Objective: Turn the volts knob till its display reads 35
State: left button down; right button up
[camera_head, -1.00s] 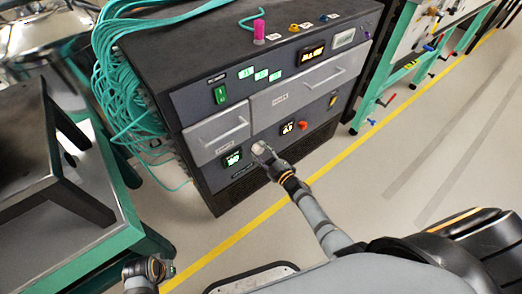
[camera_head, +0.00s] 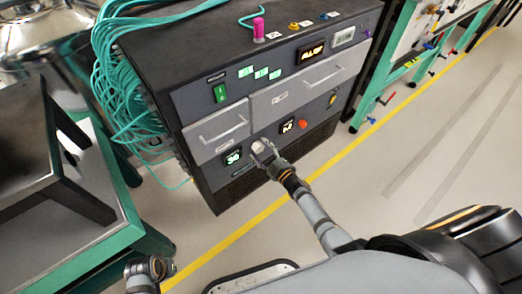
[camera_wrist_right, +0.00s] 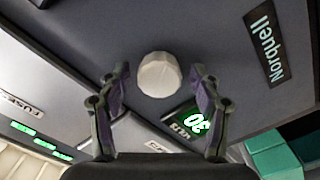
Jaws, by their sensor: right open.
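The pale round volts knob (camera_wrist_right: 159,75) sits on the dark front panel of the cabinet. It also shows in the head view (camera_head: 258,146), partly covered by my gripper. My right gripper (camera_wrist_right: 160,78) is open, with one finger on each side of the knob and a gap between each finger and it. It also shows in the head view (camera_head: 262,151) at the cabinet's lower front. The green volts display (camera_wrist_right: 197,122) beside the knob reads 30, tilted in the wrist view. It shows small in the head view (camera_head: 233,157).
A second display (camera_head: 287,125) and an orange-red knob (camera_head: 303,125) are to the right on the same panel. Drawers with bar handles (camera_head: 217,133) are above. Green cables (camera_head: 120,90) hang at the cabinet's left. The floor (camera_head: 400,150) to the right is clear.

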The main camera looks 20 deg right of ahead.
jog(key=v, duration=1.2)
